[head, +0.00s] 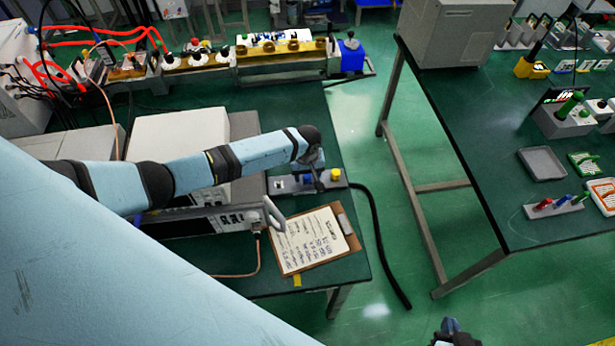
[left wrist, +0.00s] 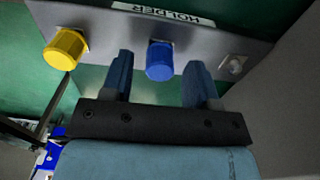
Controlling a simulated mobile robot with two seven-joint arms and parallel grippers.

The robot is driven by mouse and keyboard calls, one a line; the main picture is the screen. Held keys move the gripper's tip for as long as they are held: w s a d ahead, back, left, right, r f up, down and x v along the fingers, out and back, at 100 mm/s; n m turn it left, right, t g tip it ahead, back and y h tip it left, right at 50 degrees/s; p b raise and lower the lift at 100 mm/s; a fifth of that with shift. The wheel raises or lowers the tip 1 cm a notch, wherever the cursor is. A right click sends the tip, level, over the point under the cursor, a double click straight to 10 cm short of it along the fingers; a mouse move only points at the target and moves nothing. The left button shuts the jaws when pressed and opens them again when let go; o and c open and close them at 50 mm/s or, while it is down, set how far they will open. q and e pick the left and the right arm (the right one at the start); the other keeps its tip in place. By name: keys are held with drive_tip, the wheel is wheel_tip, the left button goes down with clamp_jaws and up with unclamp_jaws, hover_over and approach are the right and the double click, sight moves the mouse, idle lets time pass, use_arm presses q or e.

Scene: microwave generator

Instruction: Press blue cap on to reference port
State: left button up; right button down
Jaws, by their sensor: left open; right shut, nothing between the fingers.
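The blue cap (left wrist: 159,61) sits on a grey plate labelled "HOLDER" (left wrist: 110,22), beside a yellow cap (left wrist: 66,48). My left gripper (left wrist: 158,78) is open. In the left wrist view its fingers are on either side of the blue cap, with a visible gap on both sides. In the head view my left gripper (head: 318,184) is over the holder (head: 283,187), with the yellow cap (head: 335,174) just to its right. My right gripper (head: 453,334) is at the bottom edge of the head view, far from the holder. I cannot identify the reference port.
A bare metal stud (left wrist: 235,65) is on the holder, right of the blue cap. A clipboard (head: 312,240) lies in front of the holder, and a rack instrument (head: 210,219) with a handle stands left of it. A second table (head: 480,190) is at the right.

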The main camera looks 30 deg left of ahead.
use_arm(q)
drive_tip(key=shift+c, duration=0.2)
clamp_jaws()
idle(0.4)
drive_tip(key=shift+r, duration=0.1)
drive_tip(key=shift+r, duration=2.9)
drive_tip(key=shift+r, duration=0.1)
